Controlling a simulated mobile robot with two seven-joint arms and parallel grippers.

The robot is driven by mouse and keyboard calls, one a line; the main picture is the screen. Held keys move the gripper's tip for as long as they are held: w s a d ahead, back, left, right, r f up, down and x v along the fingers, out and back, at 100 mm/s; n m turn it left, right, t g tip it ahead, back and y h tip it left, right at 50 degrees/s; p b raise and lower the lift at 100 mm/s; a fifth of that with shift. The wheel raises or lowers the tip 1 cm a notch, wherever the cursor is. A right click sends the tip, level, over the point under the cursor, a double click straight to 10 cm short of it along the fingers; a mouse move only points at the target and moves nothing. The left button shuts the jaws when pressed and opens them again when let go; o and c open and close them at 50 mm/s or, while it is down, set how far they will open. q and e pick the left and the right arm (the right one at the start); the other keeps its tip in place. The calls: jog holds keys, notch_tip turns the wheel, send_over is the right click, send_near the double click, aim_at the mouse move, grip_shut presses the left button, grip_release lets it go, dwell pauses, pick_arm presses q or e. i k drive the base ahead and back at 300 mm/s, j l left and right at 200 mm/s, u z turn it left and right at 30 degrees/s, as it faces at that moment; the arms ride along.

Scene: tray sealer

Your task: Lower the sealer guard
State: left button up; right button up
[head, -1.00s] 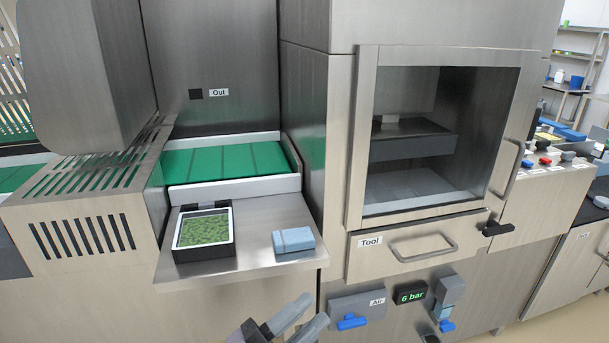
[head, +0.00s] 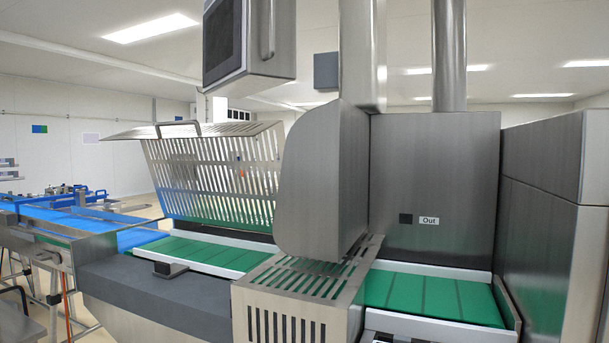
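The sealer guard (head: 212,172) is a slotted steel panel with a bent top flap, standing raised and tilted over the green belt left of the steel housing. Its handle (head: 178,127) is a grey bar on the flap's upper edge. The green infeed belt (head: 205,254) shows beneath the guard, with open space at its front edge. Neither of my grippers is in the head view now.
A small dark block (head: 163,268) sits at the belt's front edge. A control panel (head: 248,45) hangs above. A slotted steel cover (head: 305,290) projects at the front. A blue conveyor (head: 75,222) lies at the left.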

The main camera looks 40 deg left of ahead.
aim_at(188, 129)
jog(key=u, duration=1.8)
jog(key=i+j+z, duration=0.1)
jog(key=z, duration=0.3)
jog(key=j+z, duration=0.15)
jog(key=z, duration=0.2)
jog(key=i+j+z, duration=0.1)
jog(key=z, duration=0.3)
jog(key=j+z, duration=0.45)
jog(key=j, duration=0.35)
jog(key=j+z, duration=0.15)
jog(key=j, duration=0.6)
